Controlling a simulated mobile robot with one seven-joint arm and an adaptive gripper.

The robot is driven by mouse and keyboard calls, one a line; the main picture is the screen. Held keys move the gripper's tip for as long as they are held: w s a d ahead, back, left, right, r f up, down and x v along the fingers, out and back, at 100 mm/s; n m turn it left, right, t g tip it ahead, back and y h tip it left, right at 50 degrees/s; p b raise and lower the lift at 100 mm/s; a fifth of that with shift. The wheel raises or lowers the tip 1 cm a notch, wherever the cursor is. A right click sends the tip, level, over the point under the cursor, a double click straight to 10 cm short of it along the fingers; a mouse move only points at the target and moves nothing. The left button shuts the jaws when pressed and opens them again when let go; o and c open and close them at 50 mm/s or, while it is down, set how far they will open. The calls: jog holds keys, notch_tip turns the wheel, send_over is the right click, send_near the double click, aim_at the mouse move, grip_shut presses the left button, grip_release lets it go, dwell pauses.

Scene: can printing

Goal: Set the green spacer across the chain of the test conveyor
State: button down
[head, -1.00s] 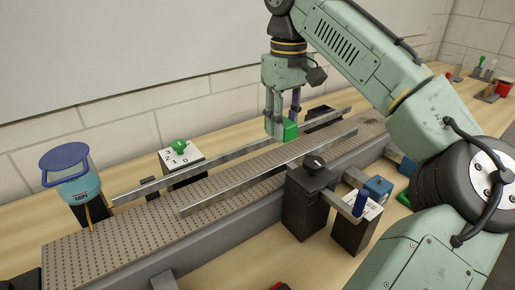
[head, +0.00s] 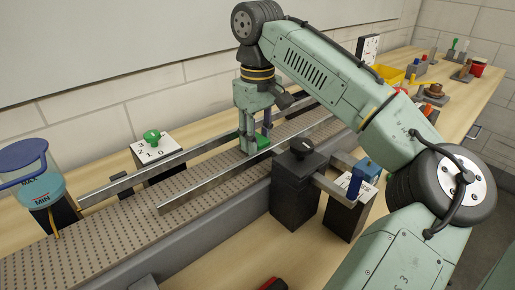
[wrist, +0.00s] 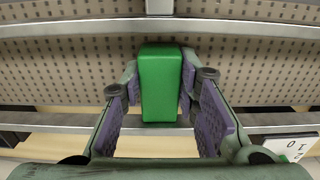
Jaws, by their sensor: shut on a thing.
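The green spacer (head: 263,143) is a plain block held by my gripper (head: 256,141). In the wrist view the spacer (wrist: 161,85) stands lengthwise between the purple finger pads, its lower end overlapping one rail in the picture. The test conveyor has a tan perforated chain (head: 105,236). The spacer is low over the chain, between the two metal guide rails, but I cannot tell if it touches the chain. My fingers hide part of it in the head view.
The near rail (head: 200,180) and far rail (head: 165,167) flank the chain. A dial box with a green knob (head: 152,137) stands behind. A blue-topped cup (head: 29,178) is at the left. A black post (head: 296,185) stands in front. The chain's left stretch is clear.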

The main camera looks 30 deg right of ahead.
jog(key=shift+f, duration=0.1)
jog(key=shift+f, duration=0.1)
jog(key=c, duration=1.2)
grip_release()
